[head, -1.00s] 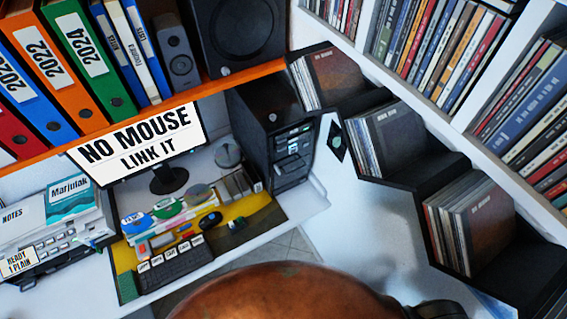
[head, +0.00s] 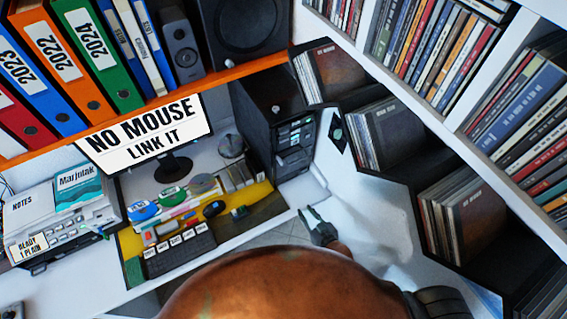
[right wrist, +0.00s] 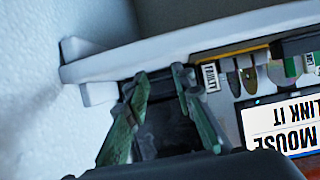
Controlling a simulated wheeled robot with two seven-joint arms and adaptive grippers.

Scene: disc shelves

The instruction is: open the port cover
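A black computer tower (head: 268,112) stands at the back right of the desk, with several ports and drives on its front face (head: 295,140). I cannot make out which part of it is the port cover. My right gripper (head: 311,213) is low in front of the desk's right end, below the tower and apart from it. Its greenish fingers (right wrist: 160,88) are spread in the right wrist view, with nothing seen held between them. My left gripper is not in view.
The white desk (head: 235,226) holds a yellow mat, a keyboard (head: 180,252), a black mouse (head: 214,209) and a monitor (head: 150,135) reading "NO MOUSE LINK IT". Black shelves of discs (head: 390,135) line the white wall at right. An orange shelf (head: 165,98) holds binders.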

